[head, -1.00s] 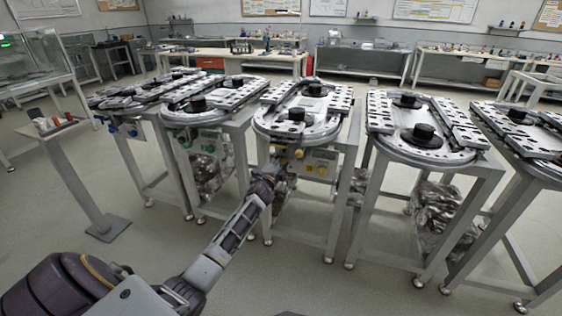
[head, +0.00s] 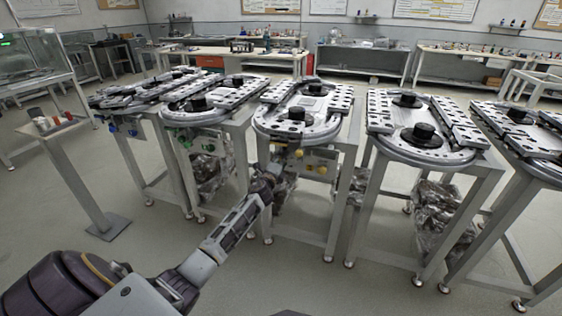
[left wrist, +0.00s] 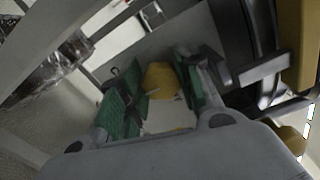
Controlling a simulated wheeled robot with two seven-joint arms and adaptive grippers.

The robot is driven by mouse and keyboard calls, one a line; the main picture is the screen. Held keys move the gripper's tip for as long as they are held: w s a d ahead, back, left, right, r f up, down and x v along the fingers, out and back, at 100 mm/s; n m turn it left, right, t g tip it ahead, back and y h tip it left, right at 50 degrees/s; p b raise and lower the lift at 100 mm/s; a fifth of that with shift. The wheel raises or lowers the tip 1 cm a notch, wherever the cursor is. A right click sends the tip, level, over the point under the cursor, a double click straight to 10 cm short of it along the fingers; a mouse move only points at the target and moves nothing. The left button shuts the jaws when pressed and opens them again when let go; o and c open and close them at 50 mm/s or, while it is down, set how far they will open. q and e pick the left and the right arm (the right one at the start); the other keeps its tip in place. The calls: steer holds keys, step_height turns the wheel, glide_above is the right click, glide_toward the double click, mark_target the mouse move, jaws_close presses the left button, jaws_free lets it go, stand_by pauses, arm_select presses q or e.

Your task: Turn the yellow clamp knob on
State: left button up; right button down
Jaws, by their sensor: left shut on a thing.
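A yellow clamp knob (left wrist: 160,78) is between the green finger pads of my left gripper (left wrist: 158,98) in the left wrist view. The gripper is shut on it; the lower part of the knob is partly covered by a pale piece. In the head view my left gripper (head: 280,174) reaches the front of the middle ring-track table (head: 297,132), below its top. The held knob is hidden or too small to pick out there. Other yellow knobs (head: 322,169) show on the panel just right of the gripper. My right gripper is not in view.
More yellow parts (left wrist: 300,45) are close at the right of the left wrist view. Similar track tables stand on both sides, with metal legs (head: 333,215) near my arm. A small stand (head: 75,170) is at the left. The floor in front is clear.

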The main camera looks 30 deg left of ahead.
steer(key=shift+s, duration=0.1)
arm_select(q)
steer(key=o, duration=1)
steer(key=shift+o, duration=0.2)
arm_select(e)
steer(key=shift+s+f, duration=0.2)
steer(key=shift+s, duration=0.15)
arm_select(q)
steer(key=v, duration=1.2)
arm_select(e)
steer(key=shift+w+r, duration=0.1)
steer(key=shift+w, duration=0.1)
arm_select(q)
steer(key=shift+f, duration=0.1)
